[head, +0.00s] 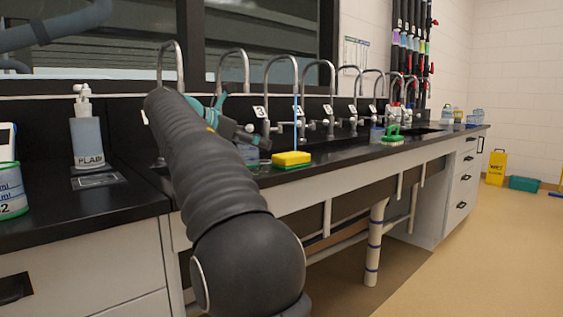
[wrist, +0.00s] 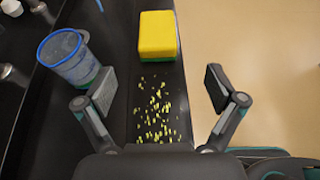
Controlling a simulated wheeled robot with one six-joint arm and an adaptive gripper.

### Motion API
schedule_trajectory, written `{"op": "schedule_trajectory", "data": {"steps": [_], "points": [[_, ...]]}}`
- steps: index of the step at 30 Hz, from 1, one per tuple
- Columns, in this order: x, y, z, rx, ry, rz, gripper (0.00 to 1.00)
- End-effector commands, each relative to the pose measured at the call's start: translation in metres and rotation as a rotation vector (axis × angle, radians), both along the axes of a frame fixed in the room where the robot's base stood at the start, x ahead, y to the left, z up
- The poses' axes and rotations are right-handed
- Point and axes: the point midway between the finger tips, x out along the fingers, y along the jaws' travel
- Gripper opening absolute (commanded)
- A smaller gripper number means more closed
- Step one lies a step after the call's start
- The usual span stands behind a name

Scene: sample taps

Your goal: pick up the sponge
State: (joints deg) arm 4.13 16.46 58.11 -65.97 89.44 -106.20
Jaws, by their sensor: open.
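The sponge is a yellow block with a green underside. It lies flat on the black counter near its front edge, seen in the head view (head: 291,158) and at the top middle of the wrist view (wrist: 158,36). My gripper (wrist: 160,88) is open and empty. In the wrist view the sponge lies ahead of the fingertips, between their lines and apart from both. In the head view my arm hides part of the counter, and the gripper shows only partly, left of the sponge.
A blue-rimmed clear beaker (wrist: 70,60) stands just beside my left finger. Small yellow-green bits (wrist: 157,112) lie on the counter (wrist: 120,30) between the fingers. Several curved taps (head: 281,75) line the back. A soap bottle (head: 86,130) stands at left. Open floor (head: 470,240) lies at right.

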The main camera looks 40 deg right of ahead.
Motion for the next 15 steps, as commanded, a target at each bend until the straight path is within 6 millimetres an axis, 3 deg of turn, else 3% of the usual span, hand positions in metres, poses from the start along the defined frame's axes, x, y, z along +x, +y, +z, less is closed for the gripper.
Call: {"op": "schedule_trajectory", "data": {"steps": [4,15], "points": [[0.003,-0.011,-0.005,-0.011,0.017,0.001,0.94],[0.007,-0.067,-0.028,-0.01,0.015,0.004,0.94]]}}
